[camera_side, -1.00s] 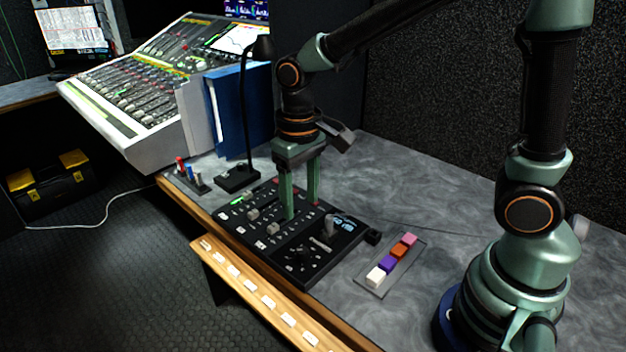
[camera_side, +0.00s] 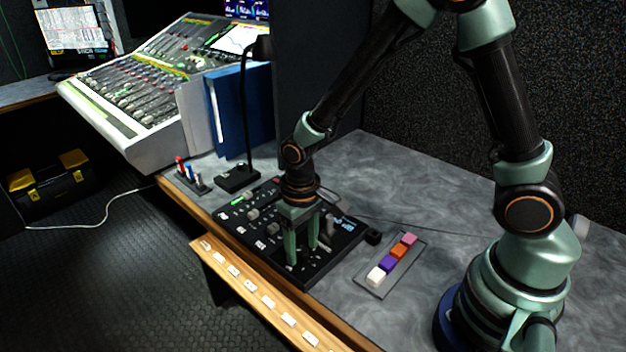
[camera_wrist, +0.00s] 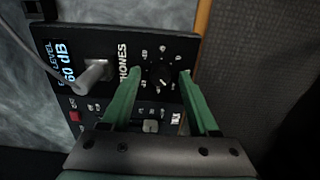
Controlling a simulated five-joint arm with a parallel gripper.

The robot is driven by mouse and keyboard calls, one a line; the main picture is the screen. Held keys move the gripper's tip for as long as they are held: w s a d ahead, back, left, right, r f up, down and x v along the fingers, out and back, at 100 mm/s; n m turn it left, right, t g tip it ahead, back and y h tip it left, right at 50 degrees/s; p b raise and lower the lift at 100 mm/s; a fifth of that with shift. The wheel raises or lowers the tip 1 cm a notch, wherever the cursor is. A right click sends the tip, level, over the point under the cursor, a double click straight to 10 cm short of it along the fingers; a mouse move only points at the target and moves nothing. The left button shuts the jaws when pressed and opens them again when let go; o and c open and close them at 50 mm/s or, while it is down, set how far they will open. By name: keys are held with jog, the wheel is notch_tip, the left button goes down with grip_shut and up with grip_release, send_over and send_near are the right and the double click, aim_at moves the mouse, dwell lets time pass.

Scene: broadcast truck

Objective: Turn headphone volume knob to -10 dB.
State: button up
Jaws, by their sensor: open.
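The black control panel (camera_side: 335,247) lies on the desk. Its headphone knob (camera_wrist: 160,73), small and black, shows in the wrist view beside the "PHONES" lettering, inside a ring of white scale marks. The marks are too small to read for certain. A pale mark shows near the knob, but I cannot tell its setting. My gripper (camera_side: 302,255) points down over the near part of the panel. In the wrist view its green fingers (camera_wrist: 161,75) are open, one on each side of the knob, with gaps. I cannot tell how far above it they are.
A grey handle (camera_wrist: 95,73) stands up beside a blue display (camera_wrist: 66,65) reading "60 dB", its start partly hidden. Coloured blocks (camera_side: 388,263) sit on a plate to the right. A gooseneck lamp (camera_side: 243,130) stands behind. A wooden ledge (camera_side: 262,292) runs along the front.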

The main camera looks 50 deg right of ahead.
grip_shut()
jog(key=shift+m, duration=0.3)
